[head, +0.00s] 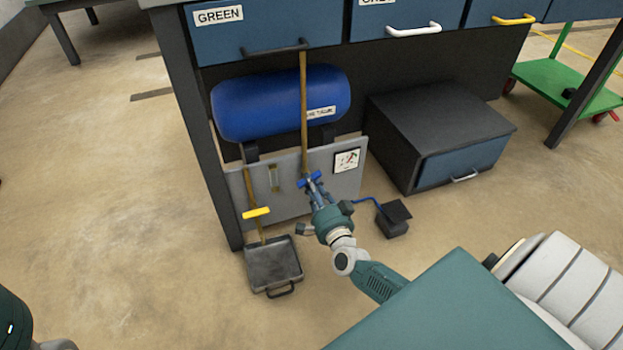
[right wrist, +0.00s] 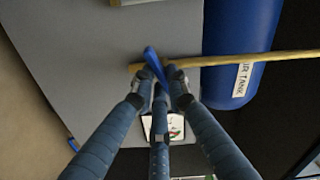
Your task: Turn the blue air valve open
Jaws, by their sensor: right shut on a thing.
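The blue air valve (head: 309,179) is a small blue handle on a thin brownish pipe (head: 303,115), in front of a grey panel (head: 285,193) under the workbench. In the right wrist view the blue handle (right wrist: 152,62) stands up between my fingertips, crosswise to the pipe (right wrist: 215,61). My right gripper (head: 314,188) is shut on the handle; its fingers (right wrist: 157,83) hide the handle's lower part. The blue air tank (head: 270,104) lies above the panel, and the pipe passes in front of it. My left gripper is out of view.
A yellow valve handle (head: 256,212) is left of the blue one, above a grey tray (head: 273,262) on the floor. A dark cabinet (head: 435,110) stands right of the panel. A small black pedal-like box (head: 394,218) lies on the floor.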

